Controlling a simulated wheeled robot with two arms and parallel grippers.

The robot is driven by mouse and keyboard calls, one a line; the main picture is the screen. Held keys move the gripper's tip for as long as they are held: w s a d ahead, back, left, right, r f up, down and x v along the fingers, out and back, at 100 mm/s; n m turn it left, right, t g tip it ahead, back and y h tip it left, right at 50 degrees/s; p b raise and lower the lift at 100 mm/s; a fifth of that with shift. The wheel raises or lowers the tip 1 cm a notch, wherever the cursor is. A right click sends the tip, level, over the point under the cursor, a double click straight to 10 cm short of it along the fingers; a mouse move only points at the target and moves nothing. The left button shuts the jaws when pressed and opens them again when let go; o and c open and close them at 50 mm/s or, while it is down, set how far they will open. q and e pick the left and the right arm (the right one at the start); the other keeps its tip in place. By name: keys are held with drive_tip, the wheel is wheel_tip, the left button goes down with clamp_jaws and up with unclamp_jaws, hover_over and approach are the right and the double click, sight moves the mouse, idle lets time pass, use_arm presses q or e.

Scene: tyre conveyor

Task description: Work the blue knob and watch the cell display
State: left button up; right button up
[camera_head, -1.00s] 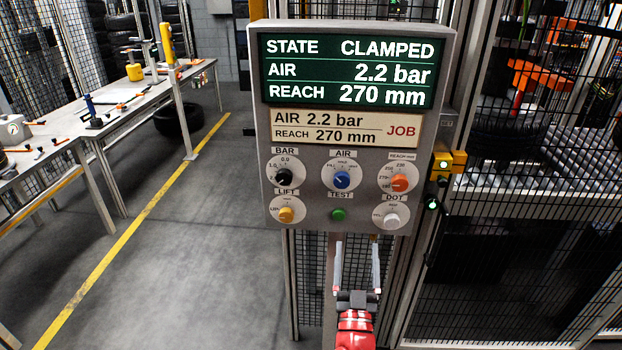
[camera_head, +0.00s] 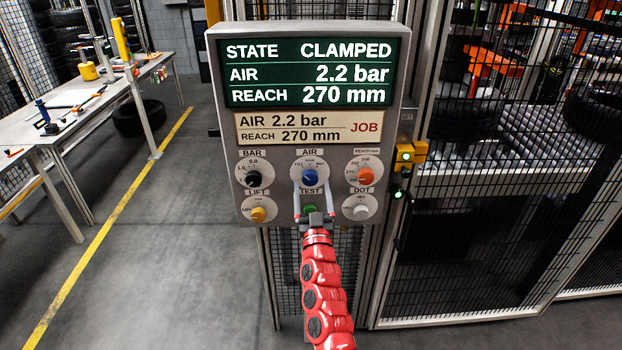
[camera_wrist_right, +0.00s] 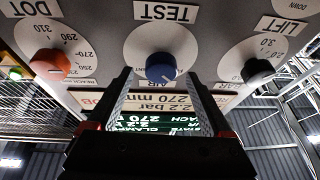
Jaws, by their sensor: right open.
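The blue knob (camera_head: 309,176) sits under the AIR label on the grey panel. It also shows in the right wrist view (camera_wrist_right: 160,66), between and just beyond the fingertips. My right gripper (camera_head: 312,184) is open and empty, its fingers one on each side of the knob's lower part; I cannot tell whether they touch it. The cell display (camera_head: 308,73) reads STATE CLAMPED, AIR 2.2 bar, REACH 270 mm. The job card (camera_head: 308,127) below it reads AIR 2.2 bar, REACH 270 mm. My left gripper is out of view.
Close around are the black knob (camera_head: 253,179), orange knob (camera_head: 366,176), yellow knob (camera_head: 258,214) and white knob (camera_head: 361,212). The green TEST button (camera_head: 309,210) is partly hidden behind my gripper. A mesh fence (camera_head: 480,240) stands at the right; the floor at left is open.

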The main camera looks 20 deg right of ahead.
drive_tip(key=shift+x, duration=1.15)
clamp_jaws()
